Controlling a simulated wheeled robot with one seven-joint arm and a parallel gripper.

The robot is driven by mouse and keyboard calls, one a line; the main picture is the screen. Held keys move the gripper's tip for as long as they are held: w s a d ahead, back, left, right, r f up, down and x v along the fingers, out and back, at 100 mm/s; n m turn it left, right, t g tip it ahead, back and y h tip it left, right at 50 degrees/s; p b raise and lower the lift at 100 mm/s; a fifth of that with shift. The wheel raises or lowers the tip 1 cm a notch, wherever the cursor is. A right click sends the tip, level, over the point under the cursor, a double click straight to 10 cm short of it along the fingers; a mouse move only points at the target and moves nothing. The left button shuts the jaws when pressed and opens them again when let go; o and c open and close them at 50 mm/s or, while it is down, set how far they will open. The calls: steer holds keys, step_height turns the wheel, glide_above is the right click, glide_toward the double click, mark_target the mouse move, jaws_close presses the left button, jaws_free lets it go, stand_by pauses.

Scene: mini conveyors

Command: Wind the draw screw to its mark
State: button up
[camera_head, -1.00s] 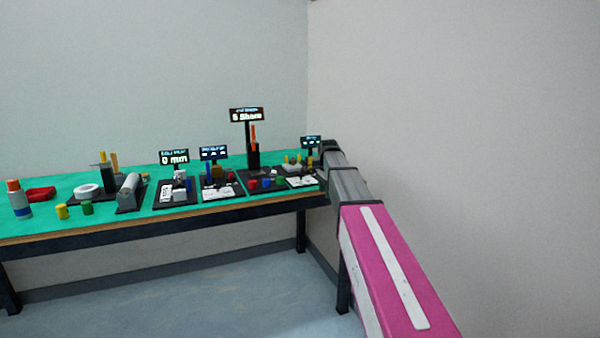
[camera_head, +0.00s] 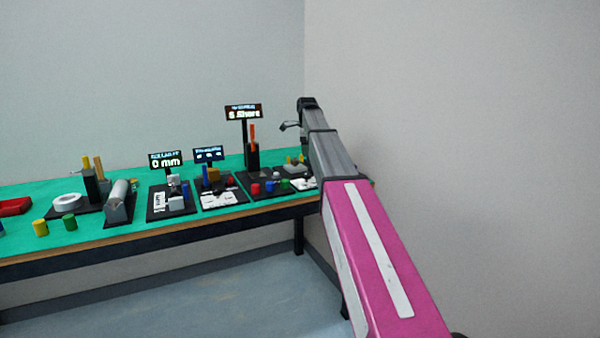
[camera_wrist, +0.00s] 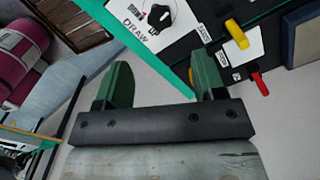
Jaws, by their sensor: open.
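In the wrist view, a white plate lettered "DRAW" (camera_wrist: 130,18) lies at the top edge, with a black knob (camera_wrist: 157,17) on it. In the head view, a display reading "0 mm" (camera_head: 166,161) stands behind a black base with a grey block. I cannot tell whether this is the draw screw's station. My arm's end is above the bench's right end there.
The green bench top (camera_head: 135,220) carries several stations. One display reads "5 Short" (camera_head: 243,112). A yellow handle (camera_wrist: 236,33) and a red handle (camera_wrist: 260,83) stand right of the knob in the wrist view. A white ring (camera_head: 67,201) and loose cylinders lie left.

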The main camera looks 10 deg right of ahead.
mark_target(306, 174)
step_height(306, 174, down, 11)
steer(key=shift+r, duration=0.15)
stand_by(0.4)
steer(key=c, duration=0.9)
